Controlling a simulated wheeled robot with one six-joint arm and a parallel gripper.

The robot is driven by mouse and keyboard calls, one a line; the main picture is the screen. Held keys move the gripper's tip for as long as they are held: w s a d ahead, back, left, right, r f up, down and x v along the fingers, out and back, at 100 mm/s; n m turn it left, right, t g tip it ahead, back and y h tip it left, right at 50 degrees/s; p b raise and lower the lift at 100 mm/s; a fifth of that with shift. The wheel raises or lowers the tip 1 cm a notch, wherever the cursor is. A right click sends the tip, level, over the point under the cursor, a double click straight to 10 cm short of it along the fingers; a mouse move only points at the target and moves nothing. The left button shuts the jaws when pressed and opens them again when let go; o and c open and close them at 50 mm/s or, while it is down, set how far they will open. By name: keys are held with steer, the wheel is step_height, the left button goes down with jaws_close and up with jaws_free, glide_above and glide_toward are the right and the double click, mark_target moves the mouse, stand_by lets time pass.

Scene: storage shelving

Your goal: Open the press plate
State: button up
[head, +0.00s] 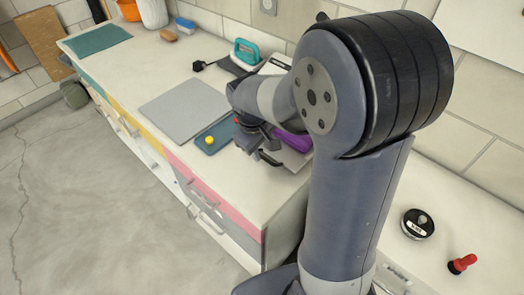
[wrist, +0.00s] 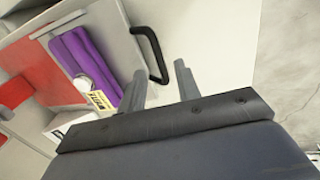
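In the wrist view a light grey plate (wrist: 112,42) carries a black bar handle (wrist: 151,52); I take it to be the press plate. Beside it lies a ribbed purple thing (wrist: 78,52) with a round dial and a yellow label near its end. My gripper (wrist: 160,72) is open, its two grey fingers apart. The lower end of the handle shows between the fingertips; I cannot tell if they touch it. In the head view my gripper (head: 262,148) is over the counter's near end, by the purple thing (head: 296,140). My arm hides much of the press there.
The counter (head: 140,70) also holds a grey board (head: 186,109), a blue tray (head: 216,136) with a yellow ball (head: 209,140), and a teal-handled item (head: 245,53). Drawers with handles line its front. Concrete floor (head: 85,200) to the left is clear. A black round weight (head: 417,223) sits at right.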

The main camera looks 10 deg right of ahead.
step_height(320, 180, up, 8)
steer(key=s+a, duration=0.1)
steer(key=shift+a+r, duration=0.2)
steer(key=shift+r, duration=0.05)
steer(key=shift+f, duration=0.1)
steer(key=f, duration=0.3)
steer(key=d+f, duration=0.1)
steer(key=f, duration=0.3)
steer(key=w+f, duration=0.1)
steer(key=f, duration=0.2)
steer(key=shift+w+d+f, duration=0.1)
steer(key=shift+d+f, duration=0.1)
steer(key=shift+d, duration=0.2)
steer(key=shift+w+d, duration=0.2)
steer(key=shift+d, duration=0.05)
